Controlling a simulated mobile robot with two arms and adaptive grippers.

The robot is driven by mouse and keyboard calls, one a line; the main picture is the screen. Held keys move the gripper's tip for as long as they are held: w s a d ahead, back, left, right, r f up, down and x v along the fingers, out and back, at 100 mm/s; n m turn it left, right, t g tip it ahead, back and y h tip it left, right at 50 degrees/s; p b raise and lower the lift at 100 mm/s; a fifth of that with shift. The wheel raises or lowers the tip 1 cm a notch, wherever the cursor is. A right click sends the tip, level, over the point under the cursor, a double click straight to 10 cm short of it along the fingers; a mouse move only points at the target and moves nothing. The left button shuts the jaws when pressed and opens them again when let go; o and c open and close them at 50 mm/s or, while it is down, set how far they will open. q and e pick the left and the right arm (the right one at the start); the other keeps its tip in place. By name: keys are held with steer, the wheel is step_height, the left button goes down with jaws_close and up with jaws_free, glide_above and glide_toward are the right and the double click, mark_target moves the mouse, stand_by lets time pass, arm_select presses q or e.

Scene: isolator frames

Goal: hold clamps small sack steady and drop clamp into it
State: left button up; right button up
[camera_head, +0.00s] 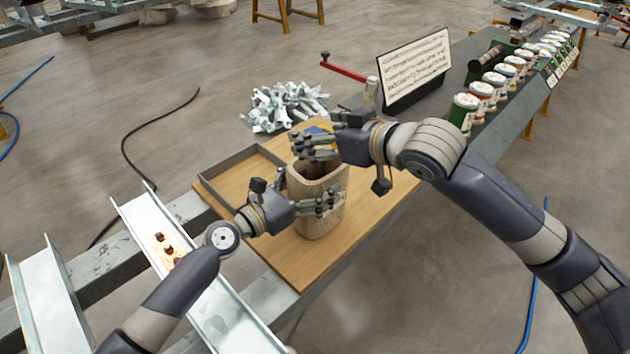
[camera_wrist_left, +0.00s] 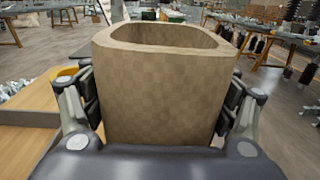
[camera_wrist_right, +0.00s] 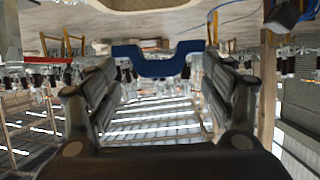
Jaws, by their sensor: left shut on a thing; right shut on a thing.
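The small sack (camera_head: 322,225) is a tan, open-topped bag standing upright on the wooden board. My left gripper (camera_head: 303,194) is shut on it, with fingers on both sides; the left wrist view shows the sack (camera_wrist_left: 160,95) between the finger pads, its mouth open. My right gripper (camera_head: 314,146) is above the far side of the sack's mouth. It is shut on a blue U-shaped clamp (camera_wrist_right: 157,62), seen between its fingers in the right wrist view; in the head view the hand partly hides the clamp. The sack's bottom inside is not visible.
A grey tray (camera_head: 240,160) lies on the wooden board (camera_head: 325,265) left of the sack. A pile of metal brackets (camera_head: 285,107), a red-handled toggle clamp (camera_head: 345,70) and a sign (camera_head: 414,68) stand behind. Several cans (camera_head: 465,112) line the bench at right.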

steer(key=shift+f, duration=1.35)
steer(key=o, duration=1.3)
steer(key=shift+s+d, duration=0.1)
steer(key=v, duration=1.1)
steer(key=shift+s+d+r, duration=0.2)
steer(key=shift+s+r, duration=0.05)
steer(key=shift+s, duration=0.1)
